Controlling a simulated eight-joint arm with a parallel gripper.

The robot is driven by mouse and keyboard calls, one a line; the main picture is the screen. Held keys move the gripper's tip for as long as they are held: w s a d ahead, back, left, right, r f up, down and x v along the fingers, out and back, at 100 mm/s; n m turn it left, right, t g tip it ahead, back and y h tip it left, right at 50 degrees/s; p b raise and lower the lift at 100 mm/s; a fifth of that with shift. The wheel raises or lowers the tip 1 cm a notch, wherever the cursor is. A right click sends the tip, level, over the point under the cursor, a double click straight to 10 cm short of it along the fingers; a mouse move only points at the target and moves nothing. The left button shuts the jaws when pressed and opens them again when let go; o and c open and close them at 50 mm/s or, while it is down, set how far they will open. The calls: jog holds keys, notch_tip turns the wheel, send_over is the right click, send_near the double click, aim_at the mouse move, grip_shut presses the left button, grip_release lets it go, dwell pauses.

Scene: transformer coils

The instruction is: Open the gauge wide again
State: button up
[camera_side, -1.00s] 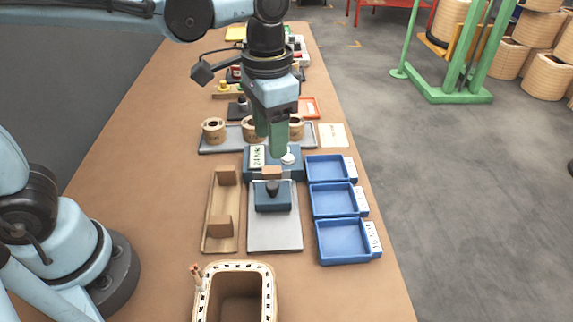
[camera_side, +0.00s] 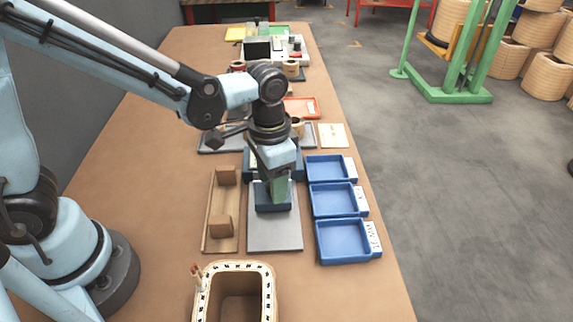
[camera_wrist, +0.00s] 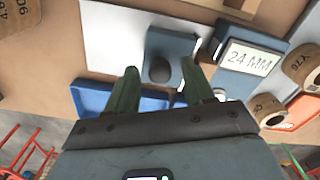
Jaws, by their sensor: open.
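The gauge has a dark blue body with a "24 MM" display (camera_wrist: 247,58), mostly hidden behind my gripper in the side view. A blue sliding block (camera_side: 273,207) with a black knob (camera_wrist: 160,69) stands on the gauge's pale grey plate (camera_side: 275,236). My gripper (camera_side: 273,192) is low over this block, its green fingers pointing down. In the wrist view my gripper (camera_wrist: 158,72) is open, with one finger on each side of the knob. I cannot tell whether either finger touches it. The gap between block and body is hidden in the side view.
Blue bins (camera_side: 338,225) with white labels stand close to the right. A brown tray (camera_side: 209,225) with brown blocks lies to the left. A slotted, open-topped container (camera_side: 270,300) stands at the near edge. A grey tray (camera_side: 215,143) with rolls lies behind the gauge.

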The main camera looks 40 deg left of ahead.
grip_shut()
dwell(0.3)
jog(key=s+d, duration=0.4)
jog(key=shift+s+d, duration=0.25)
jog(key=shift+d, duration=0.05)
grip_release()
jog(key=shift+r, duration=0.1)
